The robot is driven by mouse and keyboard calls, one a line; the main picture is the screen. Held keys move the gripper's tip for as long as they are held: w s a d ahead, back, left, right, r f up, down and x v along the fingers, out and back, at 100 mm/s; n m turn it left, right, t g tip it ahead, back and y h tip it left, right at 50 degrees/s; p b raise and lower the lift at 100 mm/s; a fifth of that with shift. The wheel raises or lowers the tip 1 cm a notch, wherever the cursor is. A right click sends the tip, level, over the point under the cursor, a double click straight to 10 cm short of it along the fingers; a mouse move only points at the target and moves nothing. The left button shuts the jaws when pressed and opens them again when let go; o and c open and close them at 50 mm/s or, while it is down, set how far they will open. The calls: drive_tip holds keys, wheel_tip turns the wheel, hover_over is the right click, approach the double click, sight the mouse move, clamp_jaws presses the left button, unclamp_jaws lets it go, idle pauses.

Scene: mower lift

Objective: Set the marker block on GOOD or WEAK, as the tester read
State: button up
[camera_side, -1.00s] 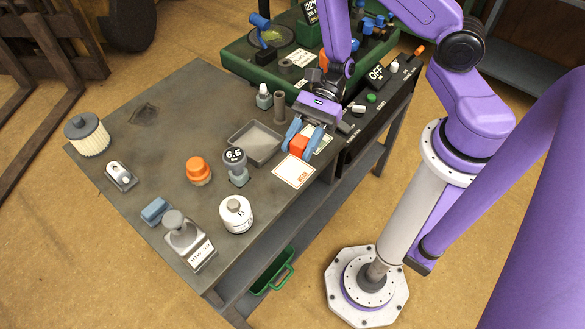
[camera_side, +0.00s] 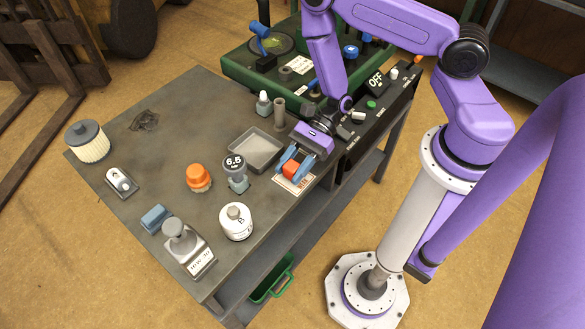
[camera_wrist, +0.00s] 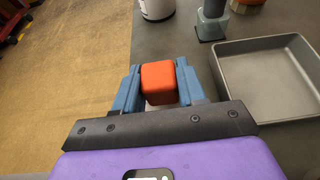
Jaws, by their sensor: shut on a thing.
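The orange-red marker block (camera_side: 291,168) is held between the blue fingers of my gripper (camera_side: 296,165), at the bench edge. In the wrist view the block (camera_wrist: 159,82) sits between the two fingers (camera_wrist: 158,90). Below it in the side view is a white card with an orange border and orange lettering (camera_side: 294,184), partly covered by the gripper; I cannot tell whether the block touches it. The other card is hidden behind my gripper.
A grey tray (camera_side: 257,151) lies close behind and left of the gripper. A white bottle (camera_side: 236,221), an orange-capped part (camera_side: 198,178) and a grey stamp-like device (camera_side: 187,247) stand further left. A black panel showing OFF (camera_side: 376,82) is at the right. The bench's front edge is near.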

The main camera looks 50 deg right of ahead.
drive_tip(key=shift+f, duration=0.35)
drive_tip(key=shift+f, duration=0.2)
drive_tip(key=o, duration=1.1)
drive_tip(key=shift+c, duration=0.2)
drive_tip(key=shift+r, duration=0.1)
